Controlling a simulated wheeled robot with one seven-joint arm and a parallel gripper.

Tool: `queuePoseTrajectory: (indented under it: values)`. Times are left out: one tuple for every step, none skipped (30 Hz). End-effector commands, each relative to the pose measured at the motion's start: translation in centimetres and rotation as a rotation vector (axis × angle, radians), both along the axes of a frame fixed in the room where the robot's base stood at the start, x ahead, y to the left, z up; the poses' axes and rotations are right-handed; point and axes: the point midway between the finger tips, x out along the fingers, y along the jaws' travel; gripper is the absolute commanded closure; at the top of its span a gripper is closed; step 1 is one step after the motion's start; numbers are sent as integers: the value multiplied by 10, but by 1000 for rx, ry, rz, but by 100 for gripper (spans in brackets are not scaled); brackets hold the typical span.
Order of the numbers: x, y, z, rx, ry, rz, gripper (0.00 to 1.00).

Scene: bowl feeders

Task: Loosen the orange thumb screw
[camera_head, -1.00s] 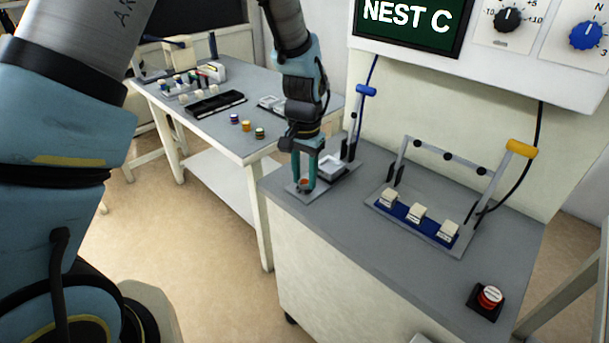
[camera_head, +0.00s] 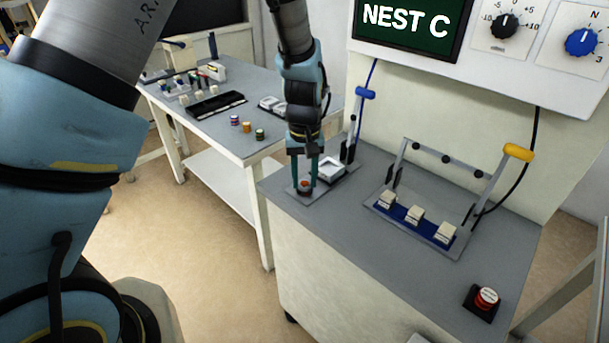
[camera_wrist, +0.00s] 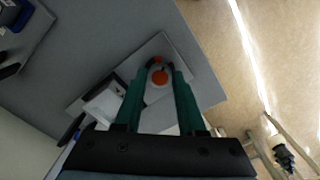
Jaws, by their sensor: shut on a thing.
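The orange thumb screw (camera_wrist: 159,77) sits on a grey plate near the corner of the bench top. In the head view the screw (camera_head: 304,184) shows small and dark orange between the fingertips. My gripper (camera_head: 305,184) points down over the plate, its green fingers on either side of the screw. In the wrist view my gripper (camera_wrist: 157,72) is shut on the screw, with the orange top visible between the two fingers. The exact contact of the fingertips is hard to see.
A white square nest (camera_head: 331,170) stands just right of the gripper, beside a blue-handled lever (camera_head: 364,95). A yellow-handled clamp frame (camera_head: 518,152) over white blocks stands further right. A red button (camera_head: 486,298) is near the front. A second table (camera_head: 212,128) stands behind left.

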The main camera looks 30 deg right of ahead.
Motion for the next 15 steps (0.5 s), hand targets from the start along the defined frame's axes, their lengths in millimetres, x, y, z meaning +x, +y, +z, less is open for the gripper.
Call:
queuePoseTrajectory:
  values:
    - [0, 0, 2, 0, -1, 44, 100]
    - [0, -1, 2, 0, -1, 73, 100]
    - [0, -1, 2, 0, -1, 111, 100]
    - [0, 0, 2, 0, -1, 139, 100]
    - [0, 0, 3, -1, -2, 168, 100]
    - [0, 0, 3, -1, -2, 206, 100]
    - [0, -1, 3, -1, -2, 235, 100]
    - [0, -1, 3, -1, -2, 262, 100]
    - [0, -1, 3, -1, -2, 301, 100]
    - [0, -1, 3, -1, -2, 329, 100]
    - [0, -1, 3, -1, -2, 357, 100]
    - [0, -1, 3, -1, -2, 394, 100]
    - [0, -1, 3, -1, -2, 421, 100]
    - [0, -1, 3, -1, -2, 448, 100]
    - [0, -1, 3, -1, -2, 482, 100]
